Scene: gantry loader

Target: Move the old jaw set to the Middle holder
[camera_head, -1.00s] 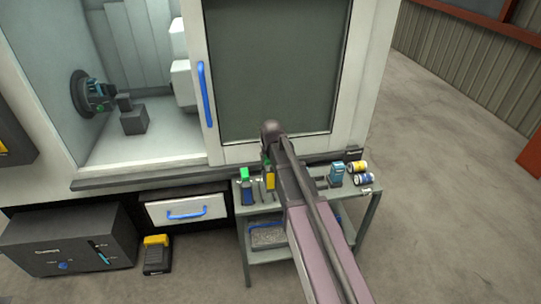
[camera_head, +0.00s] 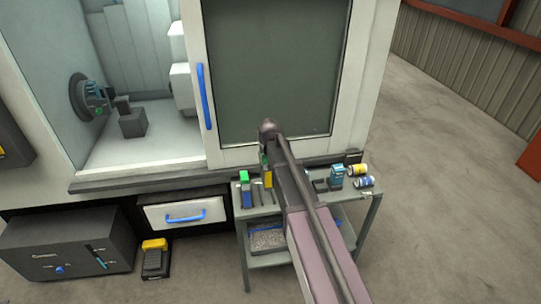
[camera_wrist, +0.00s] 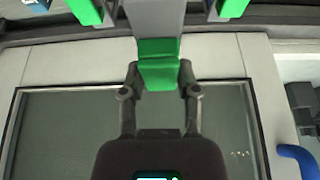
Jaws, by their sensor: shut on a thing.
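In the wrist view my gripper (camera_wrist: 160,78) is shut on a grey piece with a green grip (camera_wrist: 158,62), which I take to be the old jaw set. Its grey body runs up out of the picture. In the head view my arm hides most of the gripper, and a small bit of green (camera_head: 264,158) shows beside it above the cart. The middle of the cart top is behind my arm, so I cannot make out the Middle holder there. Two other green pieces, at left (camera_wrist: 84,10) and right (camera_wrist: 230,8), show at the wrist view's top edge.
The cart (camera_head: 244,240) carries a blue item with a green top (camera_head: 246,192), a yellow item (camera_head: 268,180), a blue box (camera_head: 336,176) and two cans (camera_head: 358,170). Behind it stands the machine with a blue door handle (camera_head: 204,96). Its chuck (camera_head: 86,97) shows at left.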

